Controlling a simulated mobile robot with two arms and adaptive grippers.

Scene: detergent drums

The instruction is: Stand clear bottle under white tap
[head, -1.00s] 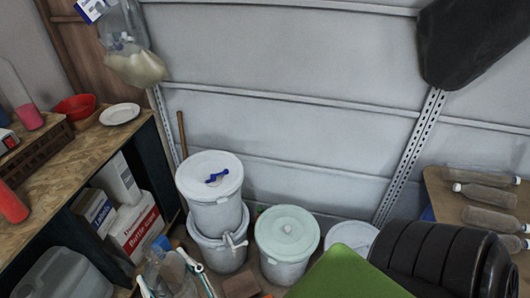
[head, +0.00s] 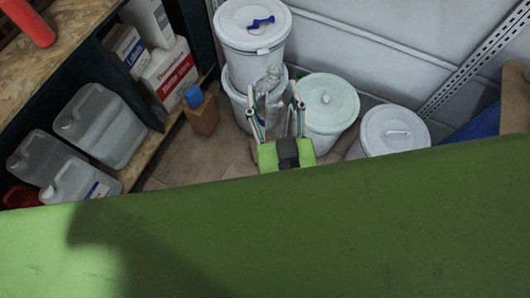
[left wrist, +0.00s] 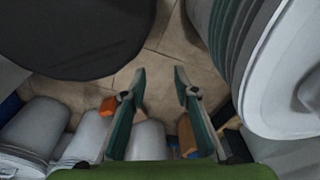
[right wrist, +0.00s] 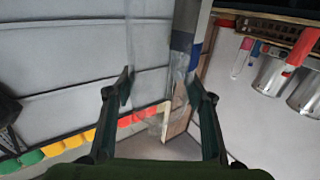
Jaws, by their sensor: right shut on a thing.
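A clear bottle (head: 271,104) stands roughly upright between the fingers of my right gripper (head: 277,106) in the head view. That gripper is shut on it, in front of the stacked white drums. In the right wrist view the gripper (right wrist: 158,88) has see-through material between its fingers, hard to make out. A white tap-like piece (head: 398,133) lies on the lid of the right-hand drum. Any tap on the lower stacked drum (head: 238,103) is hidden by the bottle and gripper. My left gripper (left wrist: 160,84) is open and empty, pointing at floor tiles.
The upper white drum (head: 250,48) carries a blue tap on its lid. A drum with a pale green lid (head: 328,100) stands beside it. Shelving with jerrycans (head: 100,125) and boxes is at left. A small brown container with a blue cap (head: 201,112) stands on the floor.

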